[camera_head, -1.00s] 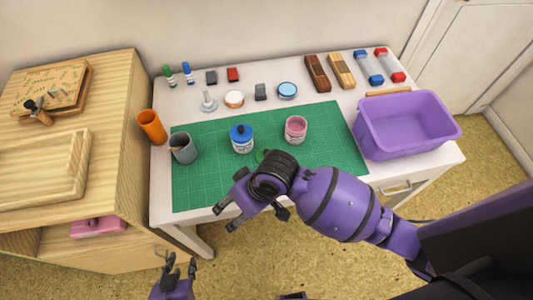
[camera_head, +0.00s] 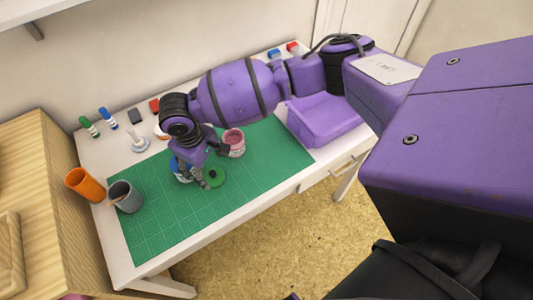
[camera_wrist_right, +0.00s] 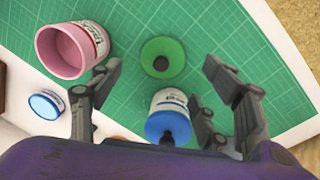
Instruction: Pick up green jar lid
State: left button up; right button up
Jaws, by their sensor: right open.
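The green jar lid (camera_head: 209,177) with a dark knob lies flat on the green cutting mat (camera_head: 150,228). It also shows in the right wrist view (camera_wrist_right: 162,57), ahead of and between my fingers. My right gripper (camera_head: 198,180) is open and empty above the mat beside the lid. In the wrist view its fingers (camera_wrist_right: 172,82) are spread apart, with the blue-lidded jar (camera_wrist_right: 168,117) between them, nearer the palm. That jar (camera_head: 180,170) is partly hidden by my gripper in the head view. My left gripper is not in view.
An open pink jar (camera_head: 233,143) stands close to my right gripper. A grey cup (camera_head: 126,197) and an orange cup (camera_head: 84,184) stand at the left. A purple bin (camera_head: 325,125) is at the right, partly behind my arm. The front of the mat is clear.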

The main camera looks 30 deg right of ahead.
aim_at(213, 172)
jog(key=f, duration=0.5)
jog(key=shift+w+d+f, duration=0.1)
jog(key=shift+w+d, duration=0.05)
jog(key=shift+d, duration=0.1)
jog(key=c, duration=1.1)
jog(key=shift+c, duration=0.4)
